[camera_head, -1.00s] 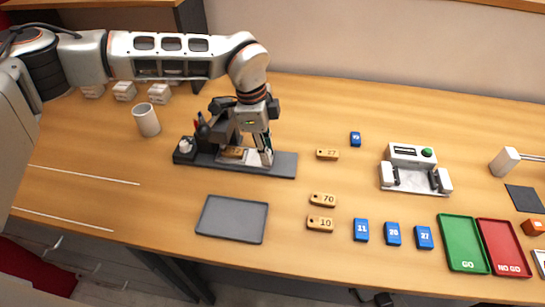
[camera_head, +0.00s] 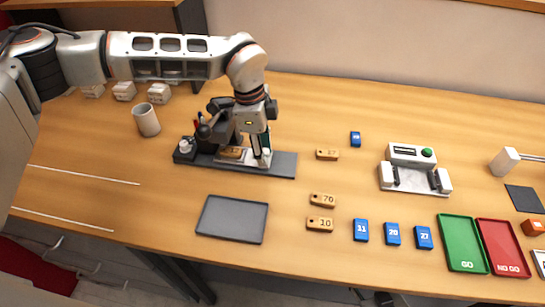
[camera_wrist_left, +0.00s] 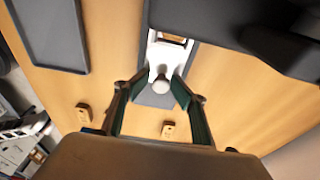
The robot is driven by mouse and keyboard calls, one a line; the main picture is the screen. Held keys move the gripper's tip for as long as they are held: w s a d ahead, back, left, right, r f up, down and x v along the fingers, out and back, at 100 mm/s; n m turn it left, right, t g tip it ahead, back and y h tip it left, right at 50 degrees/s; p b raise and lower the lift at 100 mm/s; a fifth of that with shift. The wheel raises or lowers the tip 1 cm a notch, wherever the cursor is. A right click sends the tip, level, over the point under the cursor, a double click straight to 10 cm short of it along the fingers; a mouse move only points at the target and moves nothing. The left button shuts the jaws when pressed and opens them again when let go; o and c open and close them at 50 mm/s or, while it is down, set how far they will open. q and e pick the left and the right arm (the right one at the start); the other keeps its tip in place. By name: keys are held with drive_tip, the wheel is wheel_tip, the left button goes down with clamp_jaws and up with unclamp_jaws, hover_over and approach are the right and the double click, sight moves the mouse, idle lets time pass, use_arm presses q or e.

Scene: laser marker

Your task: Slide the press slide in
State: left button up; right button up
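The press slide (camera_head: 262,160) is a pale plate on the dark base rail (camera_head: 285,166) of the marking press. A wooden tag (camera_head: 231,153) lies on it, under the dark press head (camera_head: 222,112). In the left wrist view the slide (camera_wrist_left: 172,54) carries a round pale knob (camera_wrist_left: 160,82) at its near end. My left gripper (camera_head: 261,152) points down at the knob. In the wrist view its two green-lined fingers (camera_wrist_left: 160,80) stand apart, one on each side of the knob; firm contact cannot be made out. My right gripper does not show.
Wooden tags (camera_head: 321,201) and blue blocks (camera_head: 392,234) lie to the right, near a gauge (camera_head: 411,170) and the green tray (camera_head: 463,243).

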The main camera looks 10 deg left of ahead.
use_arm(q)
wheel_tip(320, 180, up, 4)
drive_tip(key=shift+w+r+p, duration=0.1)
drive_tip(key=shift+r+p, duration=0.1)
drive_tip(key=shift+p, duration=0.7)
drive_tip(key=shift+r+p, duration=0.35)
drive_tip(key=shift+r, duration=0.8)
drive_tip(key=shift+f, duration=0.1)
